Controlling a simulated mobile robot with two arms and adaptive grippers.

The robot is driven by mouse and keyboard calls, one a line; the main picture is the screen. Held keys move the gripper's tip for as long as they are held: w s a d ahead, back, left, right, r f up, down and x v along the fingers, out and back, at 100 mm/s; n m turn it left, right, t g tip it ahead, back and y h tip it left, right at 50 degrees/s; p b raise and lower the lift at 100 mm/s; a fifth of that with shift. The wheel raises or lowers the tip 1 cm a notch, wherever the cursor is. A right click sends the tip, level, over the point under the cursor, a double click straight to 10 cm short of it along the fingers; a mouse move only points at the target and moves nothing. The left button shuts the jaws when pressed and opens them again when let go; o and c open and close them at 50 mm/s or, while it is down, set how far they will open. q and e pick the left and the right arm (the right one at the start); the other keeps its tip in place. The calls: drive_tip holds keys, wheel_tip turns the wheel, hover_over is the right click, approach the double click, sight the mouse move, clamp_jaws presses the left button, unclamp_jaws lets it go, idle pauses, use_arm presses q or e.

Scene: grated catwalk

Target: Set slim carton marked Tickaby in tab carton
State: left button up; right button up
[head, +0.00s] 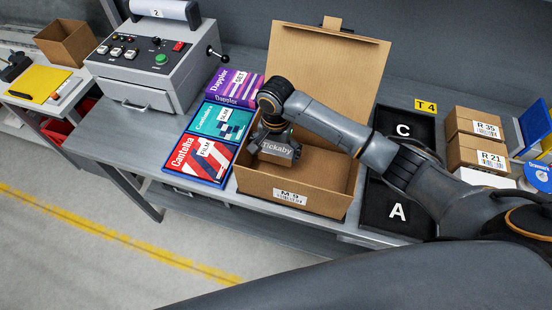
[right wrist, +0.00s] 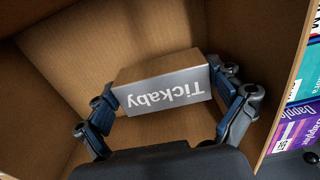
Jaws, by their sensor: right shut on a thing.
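The slim carton marked Tickaby (head: 279,152) is a small brown box with a silvery printed face. My right gripper (head: 274,141) is shut on it, and the right wrist view shows one finger against each end of the slim carton (right wrist: 165,86). The tab carton (head: 328,199) is a large open brown box labelled M 9, its tabbed lid raised at the back. The held carton is over the left part of its opening, within its walls in the right wrist view (right wrist: 80,60). I cannot tell whether it touches the floor. My left gripper is not in view.
A control box (head: 158,58) stands further left. Black trays (head: 398,213) and small R-labelled cartons (head: 476,157) are on the right.

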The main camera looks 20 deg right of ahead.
sight(276, 162)
wheel_tip(276, 162, down, 4)
drive_tip(key=shift+s+r+p, duration=0.15)
drive_tip(key=shift+r+p, duration=0.05)
drive_tip(key=shift+p, duration=0.1)
drive_tip(key=shift+f, duration=0.3)
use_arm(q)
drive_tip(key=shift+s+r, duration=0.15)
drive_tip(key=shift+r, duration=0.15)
use_arm(e)
drive_tip(key=shift+f, duration=0.15)
drive_tip(key=o, duration=0.8)
drive_tip(key=shift+f, duration=0.1)
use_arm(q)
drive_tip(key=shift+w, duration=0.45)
use_arm(e)
wheel_tip(276, 162, up, 11)
drive_tip(key=shift+r+b, duration=0.2)
drive_tip(key=shift+b, duration=0.7)
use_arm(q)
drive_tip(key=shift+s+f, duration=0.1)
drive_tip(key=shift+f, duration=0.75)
use_arm(e)
drive_tip(key=shift+r, duration=0.5)
